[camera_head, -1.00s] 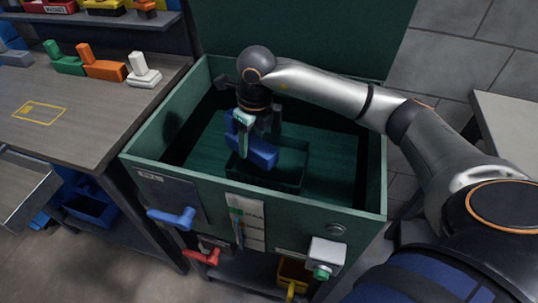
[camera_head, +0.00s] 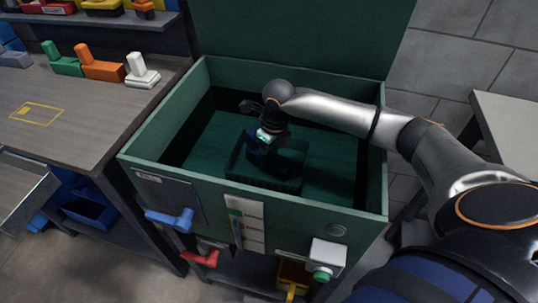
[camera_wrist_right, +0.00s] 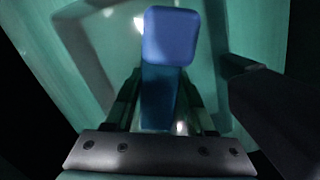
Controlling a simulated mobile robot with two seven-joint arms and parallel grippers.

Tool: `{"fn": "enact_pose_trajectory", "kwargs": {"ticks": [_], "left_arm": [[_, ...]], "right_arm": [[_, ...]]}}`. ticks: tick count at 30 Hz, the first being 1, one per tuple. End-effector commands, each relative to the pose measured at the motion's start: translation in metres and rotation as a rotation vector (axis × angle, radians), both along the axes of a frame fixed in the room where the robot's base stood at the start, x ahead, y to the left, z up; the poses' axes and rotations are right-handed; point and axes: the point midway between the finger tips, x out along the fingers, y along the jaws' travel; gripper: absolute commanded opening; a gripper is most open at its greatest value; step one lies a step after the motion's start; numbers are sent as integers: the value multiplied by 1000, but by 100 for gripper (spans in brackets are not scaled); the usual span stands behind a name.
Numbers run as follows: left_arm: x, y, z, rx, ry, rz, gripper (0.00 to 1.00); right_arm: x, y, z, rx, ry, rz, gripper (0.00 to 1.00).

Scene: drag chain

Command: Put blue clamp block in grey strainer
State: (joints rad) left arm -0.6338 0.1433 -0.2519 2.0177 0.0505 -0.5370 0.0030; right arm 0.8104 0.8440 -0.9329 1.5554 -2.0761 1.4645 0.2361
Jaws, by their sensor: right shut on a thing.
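My right gripper (camera_head: 266,146) is down inside the green tank, shut on the blue clamp block (camera_head: 262,160). In the right wrist view the block (camera_wrist_right: 170,38) stands out between the two fingers (camera_wrist_right: 160,105). In the head view, the block is dark and partly hidden by the gripper. The strainer (camera_head: 262,179) looks like a shallow, dark green-tinted tray inside the tank. The block is over or inside the strainer's outline; I cannot tell whether it touches the bottom. My left gripper is not in view.
The green tank's walls (camera_head: 250,197) surround the gripper, with a raised lid (camera_head: 300,35) behind. A workbench (camera_head: 85,110) at left bears green, orange and white blocks. A blue handle (camera_head: 170,219) and a grey box with a green button (camera_head: 326,256) stick out of the tank's front.

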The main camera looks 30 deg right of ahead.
Motion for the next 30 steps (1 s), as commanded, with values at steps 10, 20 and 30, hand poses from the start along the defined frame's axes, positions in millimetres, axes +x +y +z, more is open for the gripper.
{"fn": "enact_pose_trajectory", "kwargs": {"ticks": [10,20,30], "left_arm": [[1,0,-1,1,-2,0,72],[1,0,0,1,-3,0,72],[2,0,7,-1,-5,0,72]], "right_arm": [[0,0,-2,0,0,0,76],[0,0,-1,1,0,0,85],[-4,-2,50,1,-5,0,85]]}}
